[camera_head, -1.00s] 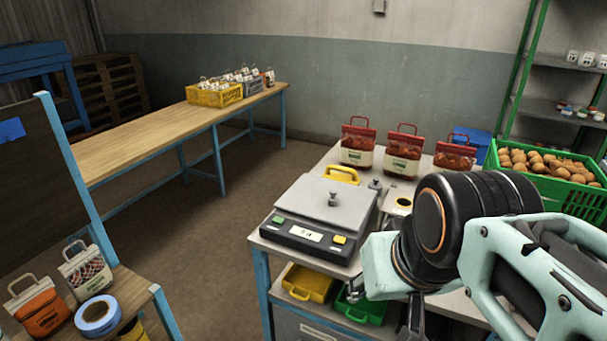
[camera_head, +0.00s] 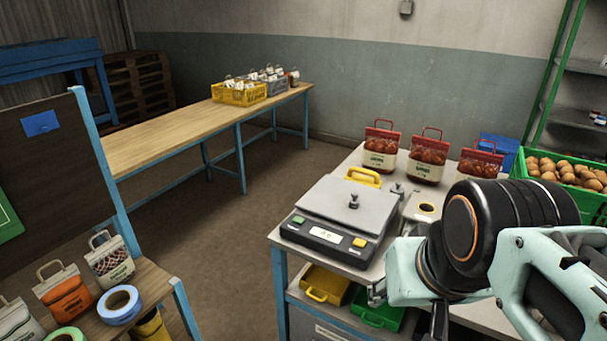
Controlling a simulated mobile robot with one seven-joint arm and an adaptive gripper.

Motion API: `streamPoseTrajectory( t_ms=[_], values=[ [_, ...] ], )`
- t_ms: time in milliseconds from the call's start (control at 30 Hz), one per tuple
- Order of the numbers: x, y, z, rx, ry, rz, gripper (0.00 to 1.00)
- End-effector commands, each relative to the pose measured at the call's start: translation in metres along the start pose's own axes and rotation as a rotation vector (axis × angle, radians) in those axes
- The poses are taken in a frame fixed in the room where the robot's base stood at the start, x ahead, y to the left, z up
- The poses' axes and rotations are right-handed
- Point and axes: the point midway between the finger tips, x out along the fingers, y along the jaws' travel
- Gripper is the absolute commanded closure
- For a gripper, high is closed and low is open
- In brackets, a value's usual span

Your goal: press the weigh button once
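The weighing scale (camera_head: 340,215) stands on the near left part of the grey table, with a flat metal plate and a small weight (camera_head: 353,201) on it. Its dark front panel has a green button (camera_head: 298,219) at the left, a small display in the middle and a yellow button (camera_head: 360,242) at the right. Which one is the weigh button I cannot read. My gripper (camera_head: 405,320) hangs at the lower right, in front of the table and right of the scale, apart from the buttons. Its fingers are mostly cut off by the frame edge and the arm, so their opening is unclear.
Several red-topped sacks (camera_head: 428,160) stand behind the scale. A green crate of potatoes (camera_head: 590,204) is at the right. Yellow (camera_head: 322,284) and green (camera_head: 378,313) bins sit on the shelf below. A side table at lower left holds sacks and tape (camera_head: 119,305). Floor between tables is clear.

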Motion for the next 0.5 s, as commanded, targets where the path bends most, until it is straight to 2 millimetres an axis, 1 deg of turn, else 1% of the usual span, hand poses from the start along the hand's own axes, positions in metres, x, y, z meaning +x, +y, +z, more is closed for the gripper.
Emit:
streamPoseTrajectory(
  t_ms=[33,300,500],
  values=[
    [0.0000,0.0000,0.0000,0.000,0.000,0.000,0.71],
    [0.0000,0.0000,0.0000,0.000,0.000,0.000,1.00],
    [0.0000,0.0000,0.0000,0.000,0.000,0.000,1.00]
  ],
)
